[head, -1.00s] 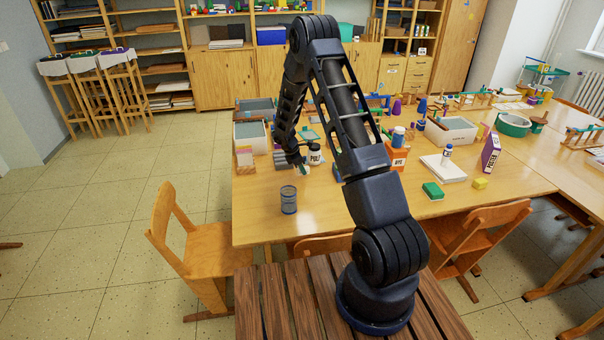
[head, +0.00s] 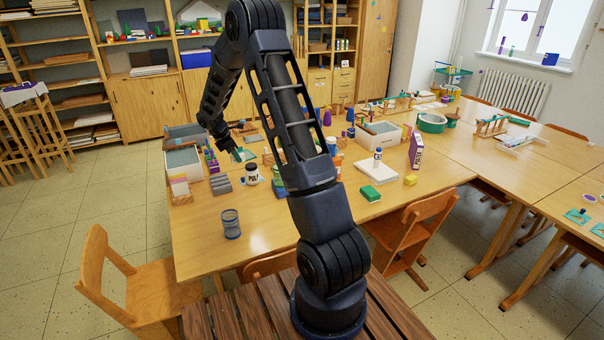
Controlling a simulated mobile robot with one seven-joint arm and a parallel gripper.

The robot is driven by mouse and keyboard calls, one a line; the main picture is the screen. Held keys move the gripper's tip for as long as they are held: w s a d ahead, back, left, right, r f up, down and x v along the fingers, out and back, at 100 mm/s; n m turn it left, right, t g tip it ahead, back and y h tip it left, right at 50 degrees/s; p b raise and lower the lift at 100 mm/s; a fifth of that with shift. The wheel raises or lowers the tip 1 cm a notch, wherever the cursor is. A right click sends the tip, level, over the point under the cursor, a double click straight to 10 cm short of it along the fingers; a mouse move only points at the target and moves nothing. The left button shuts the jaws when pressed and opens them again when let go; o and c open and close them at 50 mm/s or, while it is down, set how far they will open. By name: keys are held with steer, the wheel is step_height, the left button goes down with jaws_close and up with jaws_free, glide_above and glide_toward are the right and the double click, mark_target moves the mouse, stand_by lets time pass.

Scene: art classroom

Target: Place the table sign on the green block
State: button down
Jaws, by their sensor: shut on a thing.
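The green block (head: 370,193) lies flat near the front edge of the table, right of my arm, with its top clear. My gripper (head: 236,157) is over the left part of the table, behind the white jar, well to the left of the green block. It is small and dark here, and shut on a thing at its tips. I take this to be the table sign, but its shape is too small and too covered to make out.
A white jar (head: 252,175) and a mesh cup (head: 231,223) stand on the left. Chairs stand at the front edge.

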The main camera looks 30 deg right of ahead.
steer(key=s+d+r+m+g, duration=0.1)
steer(key=s+d+m, duration=0.15)
steer(key=d, duration=1.45)
step_height(320, 180, up, 2)
steer(key=m+g+y, duration=0.1)
steer(key=m+g, duration=0.2)
steer(key=m, duration=0.5)
glide_above(372, 191)
steer(key=w, duration=0.1)
steer(key=shift+n, duration=0.25)
steer(key=f, duration=1.9)
steer(key=shift+a+f, duration=0.1)
steer(key=shift+a, duration=0.3)
steer(key=shift+f, duration=0.1)
steer(key=c, duration=1.6)
jaws_free()
steer(key=o, duration=0.3)
